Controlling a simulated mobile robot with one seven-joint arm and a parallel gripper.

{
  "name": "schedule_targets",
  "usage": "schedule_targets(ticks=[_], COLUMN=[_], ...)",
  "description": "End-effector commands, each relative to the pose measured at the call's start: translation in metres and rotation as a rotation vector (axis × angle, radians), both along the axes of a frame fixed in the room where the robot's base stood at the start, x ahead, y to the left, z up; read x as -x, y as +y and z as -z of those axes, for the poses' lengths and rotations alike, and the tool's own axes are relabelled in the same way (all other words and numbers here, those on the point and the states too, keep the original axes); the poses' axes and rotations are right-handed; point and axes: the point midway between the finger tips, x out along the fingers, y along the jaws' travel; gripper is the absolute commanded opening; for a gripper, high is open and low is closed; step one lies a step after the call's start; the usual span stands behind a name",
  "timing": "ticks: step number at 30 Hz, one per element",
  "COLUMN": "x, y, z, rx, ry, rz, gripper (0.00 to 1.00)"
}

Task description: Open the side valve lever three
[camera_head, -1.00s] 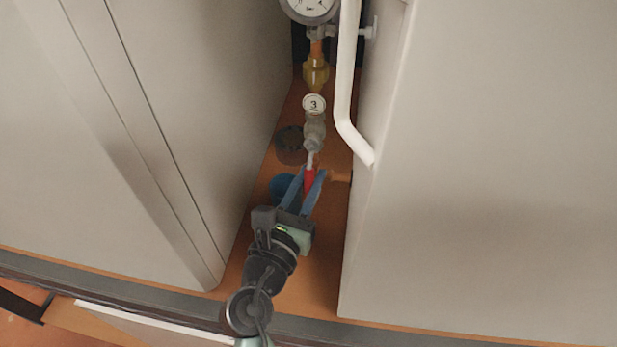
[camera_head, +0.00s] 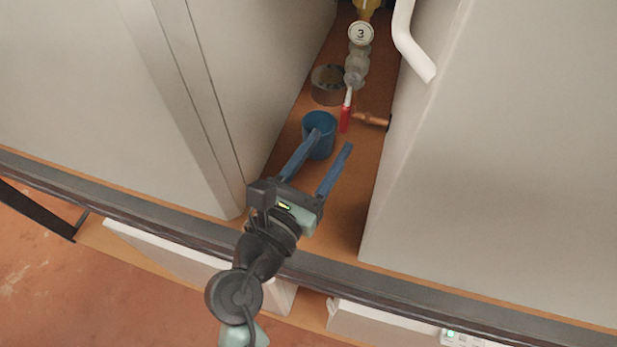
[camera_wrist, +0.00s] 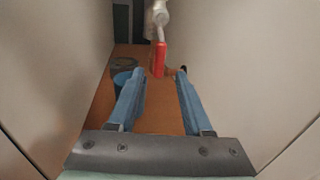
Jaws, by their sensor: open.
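The side valve (camera_head: 357,66) bears a round tag with the number 3 (camera_head: 361,33). Its lever has a red grip (camera_head: 345,120) that points down toward me; the red grip also shows in the wrist view (camera_wrist: 159,59), ahead of the fingers. My gripper (camera_head: 332,139) has two blue fingers spread apart with nothing between them. The fingertips are short of the red grip and do not touch it. In the wrist view my gripper (camera_wrist: 160,73) is open below the lever.
A blue cup (camera_head: 319,136) stands close by the left finger. A dark round can (camera_head: 328,85) stands behind it. A copper pipe stub (camera_head: 371,120) is right of the lever. Pale cabinet walls (camera_head: 265,80) and (camera_head: 500,150) flank the narrow gap. A white pipe (camera_head: 412,45) hangs at right.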

Motion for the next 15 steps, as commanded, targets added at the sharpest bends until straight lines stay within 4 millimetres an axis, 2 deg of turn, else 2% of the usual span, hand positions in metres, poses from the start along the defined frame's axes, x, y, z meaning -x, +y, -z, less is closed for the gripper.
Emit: schedule_targets(ticks=[1,6,10,15], x=[0.011,0.036,0.047,0.051], y=[0.006,0.02,0.026,0.028], z=[0.005,0.003,0.002,0.0], rx=[-0.002,0.0,0.0,0.002], ry=[0.001,0.001,0.001,0.001], rz=[-0.004,-0.002,0.0,0.002], gripper=[0.5,0.5,0.5,0.5])
